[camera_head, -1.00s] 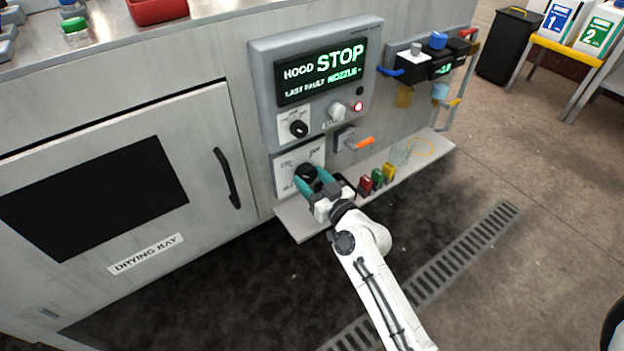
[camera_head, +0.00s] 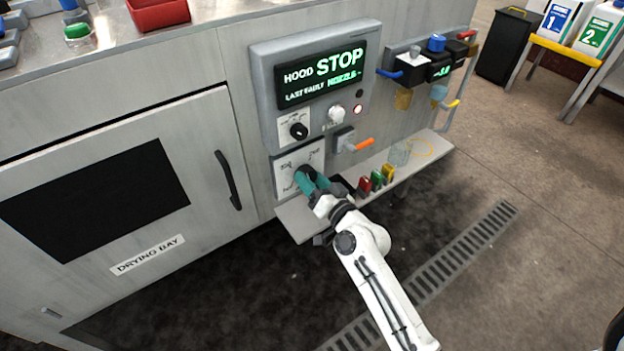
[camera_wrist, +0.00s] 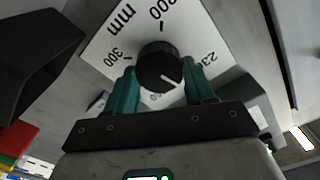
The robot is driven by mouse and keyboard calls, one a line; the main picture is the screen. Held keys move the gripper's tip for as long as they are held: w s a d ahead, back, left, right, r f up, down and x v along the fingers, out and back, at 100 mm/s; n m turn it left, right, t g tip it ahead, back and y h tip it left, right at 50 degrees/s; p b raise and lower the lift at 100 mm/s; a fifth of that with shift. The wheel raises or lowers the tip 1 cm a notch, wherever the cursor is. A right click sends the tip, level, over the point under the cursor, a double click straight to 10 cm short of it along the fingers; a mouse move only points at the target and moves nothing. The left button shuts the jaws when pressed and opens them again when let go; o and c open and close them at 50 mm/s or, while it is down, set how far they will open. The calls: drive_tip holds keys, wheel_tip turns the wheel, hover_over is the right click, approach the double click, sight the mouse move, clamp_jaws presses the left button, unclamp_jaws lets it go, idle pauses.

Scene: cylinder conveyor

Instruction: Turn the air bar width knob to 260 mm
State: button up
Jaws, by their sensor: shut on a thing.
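The air bar width knob (camera_wrist: 160,66) is black and round, on a white dial plate (camera_wrist: 195,28) marked in mm. In the wrist view its white pointer line points to the lower right, between the partly hidden "23." mark and a mark of which "60" shows. The "300" mark is at the left. My gripper (camera_wrist: 161,74) has its two teal fingers on either side of the knob, shut on it. In the head view my gripper (camera_head: 308,180) covers most of the knob, and the plate (camera_head: 285,174) shows around it.
Above is a grey panel (camera_head: 262,75) reading HOOD STOP, with a black knob (camera_head: 299,131) and a red light. An orange-handled lever (camera_head: 363,144) is right of the dial. A shelf (camera_head: 300,222) below holds red, green and yellow items (camera_head: 377,178).

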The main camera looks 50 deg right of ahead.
drive_tip(key=m+p, duration=0.2)
drive_tip(key=m, duration=0.9)
drive_tip(key=shift+d+f, duration=0.1)
drive_tip(key=shift+f, duration=0.05)
drive_tip(key=shift+s+m, duration=0.1)
drive_tip(key=shift+m, duration=0.2)
drive_tip(key=o, duration=1)
drive_tip(key=shift+o, duration=0.2)
drive_tip(key=b+v, duration=0.1)
drive_tip(key=v, duration=0.9)
drive_tip(key=shift+s, duration=0.35)
